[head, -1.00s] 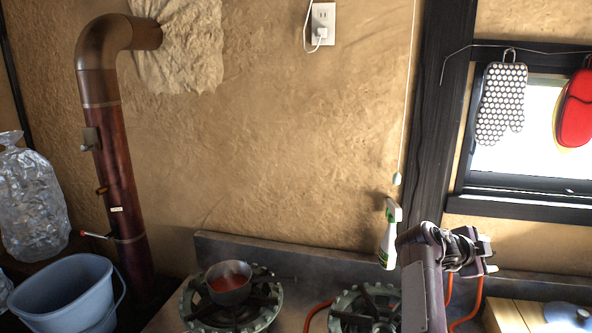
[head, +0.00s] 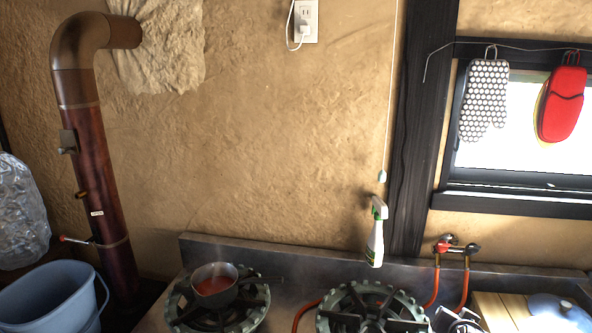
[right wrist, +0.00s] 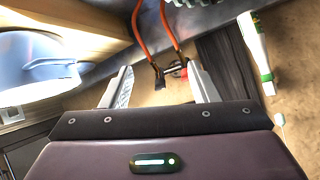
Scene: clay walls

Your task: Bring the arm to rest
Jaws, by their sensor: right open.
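My right gripper (right wrist: 161,86) is open in the right wrist view, its two pale fingers apart with nothing held between them. Beyond the fingers are a gas valve with a red knob and orange hoses. In the head view only a small part of my right gripper (head: 458,321) shows at the bottom edge, near the right stove burner. My left gripper is not in view.
A small pot (head: 214,286) with red contents sits on the left burner (head: 186,312). The right burner (head: 372,312) is bare. A spray bottle (head: 376,232), a gas valve (head: 457,245), a wooden board (head: 490,312) and a bluish lid (head: 560,312) are nearby. A blue bucket (head: 50,300) stands left.

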